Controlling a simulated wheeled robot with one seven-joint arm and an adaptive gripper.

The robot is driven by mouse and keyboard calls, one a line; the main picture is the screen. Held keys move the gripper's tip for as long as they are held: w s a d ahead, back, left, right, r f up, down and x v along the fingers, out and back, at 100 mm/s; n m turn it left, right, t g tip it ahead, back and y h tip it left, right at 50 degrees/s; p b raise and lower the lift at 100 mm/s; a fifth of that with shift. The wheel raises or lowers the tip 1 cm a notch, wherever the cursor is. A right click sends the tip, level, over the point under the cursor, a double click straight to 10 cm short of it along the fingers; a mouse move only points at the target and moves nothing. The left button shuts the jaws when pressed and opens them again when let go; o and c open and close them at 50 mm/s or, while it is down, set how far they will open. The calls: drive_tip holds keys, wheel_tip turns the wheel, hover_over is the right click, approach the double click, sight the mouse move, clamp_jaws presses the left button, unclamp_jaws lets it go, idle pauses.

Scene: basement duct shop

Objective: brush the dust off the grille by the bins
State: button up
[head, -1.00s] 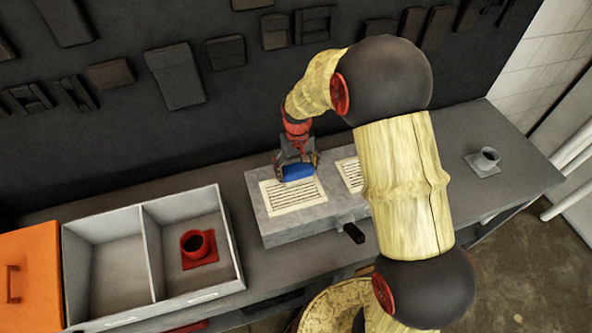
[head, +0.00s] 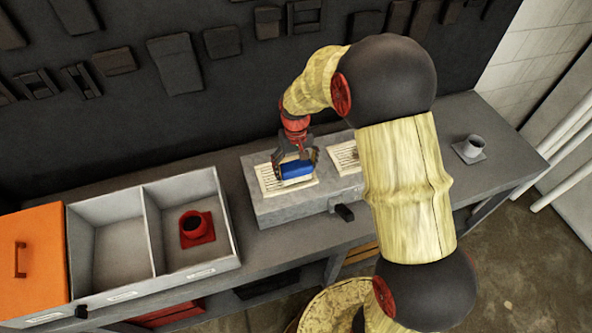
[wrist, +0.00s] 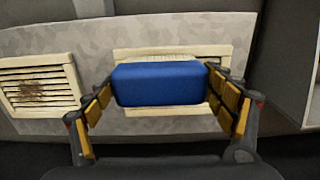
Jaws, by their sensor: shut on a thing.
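My gripper (head: 296,160) is shut on a blue brush block (head: 296,170), also seen between the fingers in the wrist view (wrist: 160,84). The brush is over the grille by the bins (head: 266,183), a cream slatted panel on a grey block; it covers the grille's middle in the wrist view (wrist: 174,53). The uncovered edges look clean; the covered part is hidden. I cannot tell whether the bristles touch the slats. A second grille (head: 343,158) lies to the right, partly behind my arm. It shows a brown dust patch in the wrist view (wrist: 36,92).
A grey two-part bin (head: 151,221) stands left of the block, with a red flanged collar (head: 196,229) in its right compartment. An orange box (head: 33,255) is at far left. A grey collar (head: 471,149) sits at the bench's right.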

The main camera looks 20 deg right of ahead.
drive_tip(key=shift+w+r+p, duration=0.1)
drive_tip(key=shift+r+p, duration=1.55)
drive_tip(key=shift+r, duration=1.5)
